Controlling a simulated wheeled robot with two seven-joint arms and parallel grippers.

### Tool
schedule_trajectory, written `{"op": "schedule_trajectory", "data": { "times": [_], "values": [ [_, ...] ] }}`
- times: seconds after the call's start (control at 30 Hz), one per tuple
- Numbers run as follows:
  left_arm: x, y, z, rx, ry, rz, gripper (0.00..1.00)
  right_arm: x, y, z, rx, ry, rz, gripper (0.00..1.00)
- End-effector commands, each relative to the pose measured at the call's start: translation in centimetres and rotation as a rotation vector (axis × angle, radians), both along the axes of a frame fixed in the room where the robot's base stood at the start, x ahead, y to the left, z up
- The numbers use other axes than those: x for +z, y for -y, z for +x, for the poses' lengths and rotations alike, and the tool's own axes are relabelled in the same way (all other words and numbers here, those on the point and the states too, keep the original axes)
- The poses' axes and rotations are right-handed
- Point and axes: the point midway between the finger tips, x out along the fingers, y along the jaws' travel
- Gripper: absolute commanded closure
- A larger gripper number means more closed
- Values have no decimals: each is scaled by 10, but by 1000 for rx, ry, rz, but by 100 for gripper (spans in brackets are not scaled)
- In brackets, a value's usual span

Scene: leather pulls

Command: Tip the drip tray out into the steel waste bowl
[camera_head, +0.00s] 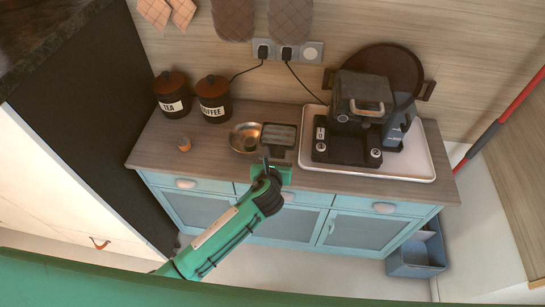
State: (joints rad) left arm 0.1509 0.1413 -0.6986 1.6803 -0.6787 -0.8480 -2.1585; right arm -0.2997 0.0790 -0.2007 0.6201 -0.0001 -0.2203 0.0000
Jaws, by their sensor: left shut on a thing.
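The drip tray (279,134) is a small dark tray with a grey top face, above the counter to the left of the coffee machine. My left gripper (267,165) is shut on its near side. The steel waste bowl (240,130) stands on the counter just left of the tray, and the tray is beside it, close to its right rim. The tray looks roughly level. Whether anything lies in it is too small to tell. The gripper's fingertips are partly hidden by the wrist. My right gripper is not in view.
The coffee machine (357,118) stands on a white tray (420,165) at the right. Tea (172,95) and coffee (213,99) canisters stand at the back left. A small orange-topped object (184,145) sits left of the bowl. The counter's front left (160,158) is clear.

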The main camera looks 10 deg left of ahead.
Motion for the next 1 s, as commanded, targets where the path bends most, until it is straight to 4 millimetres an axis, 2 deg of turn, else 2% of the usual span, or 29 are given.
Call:
{"op": "schedule_trajectory", "data": {
  "times": [0.2, 0.4, 0.6, 0.73, 1.0],
  "values": [
    [-33, 16, 28, 0, 3, 1, 82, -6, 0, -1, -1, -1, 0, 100],
    [-49, 22, 40, -2, 3, -8, 82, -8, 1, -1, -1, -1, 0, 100],
    [-46, 13, 41, -3, 0, -106, 82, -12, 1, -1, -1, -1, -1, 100],
    [-45, 14, 41, -3, 0, -101, 82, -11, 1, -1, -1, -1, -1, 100],
    [-33, -6, 42, -3, -6, -292, 82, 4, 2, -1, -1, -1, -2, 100]
  ]
}}
